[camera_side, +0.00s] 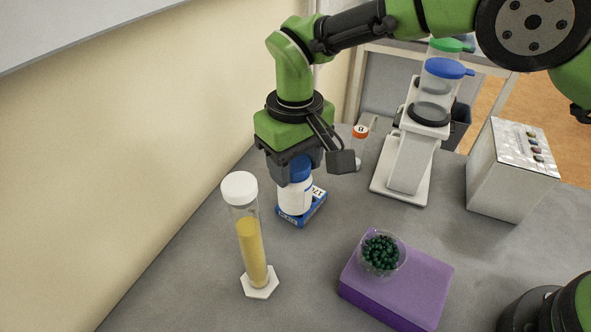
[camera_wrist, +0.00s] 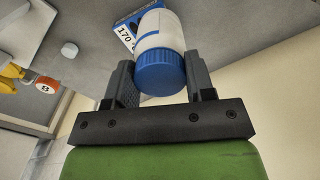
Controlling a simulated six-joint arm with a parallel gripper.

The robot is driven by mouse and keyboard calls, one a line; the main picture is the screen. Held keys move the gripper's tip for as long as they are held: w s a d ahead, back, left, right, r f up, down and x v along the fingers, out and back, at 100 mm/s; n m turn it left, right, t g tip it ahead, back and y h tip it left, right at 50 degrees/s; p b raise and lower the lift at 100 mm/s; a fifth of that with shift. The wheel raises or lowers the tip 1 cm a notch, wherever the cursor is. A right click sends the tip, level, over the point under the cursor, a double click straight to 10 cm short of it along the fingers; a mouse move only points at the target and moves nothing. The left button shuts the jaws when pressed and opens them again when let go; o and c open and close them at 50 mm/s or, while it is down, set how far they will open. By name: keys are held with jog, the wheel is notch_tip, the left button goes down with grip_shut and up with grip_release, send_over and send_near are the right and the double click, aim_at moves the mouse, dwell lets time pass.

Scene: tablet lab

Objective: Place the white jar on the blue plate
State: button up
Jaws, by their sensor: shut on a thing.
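The white jar (camera_side: 294,196) with a blue lid is upright in my gripper (camera_side: 296,170), under my wrist in the side view. It also shows in the wrist view (camera_wrist: 158,32), its lid between the two fingers (camera_wrist: 160,78). The gripper is shut on the jar near its lid. The blue plate (camera_side: 314,209), with a white label reading 170, lies directly below the jar. Its edge also shows in the wrist view (camera_wrist: 143,12). The jar's base overlaps the plate in the side view; I cannot tell whether they touch. The jar hides much of the plate.
A tall cylinder of yellow material (camera_side: 252,250) with a white cap stands close at front left. A purple block (camera_side: 410,285) bears a clear dish of green beads (camera_side: 381,253) at front right.

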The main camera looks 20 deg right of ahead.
jog(key=shift+f, duration=0.9)
jog(key=shift+f, duration=0.15)
jog(key=o, duration=1)
jog(key=shift+c, duration=0.2)
notch_tip(320, 180, up, 12)
jog(key=shift+r, duration=0.2)
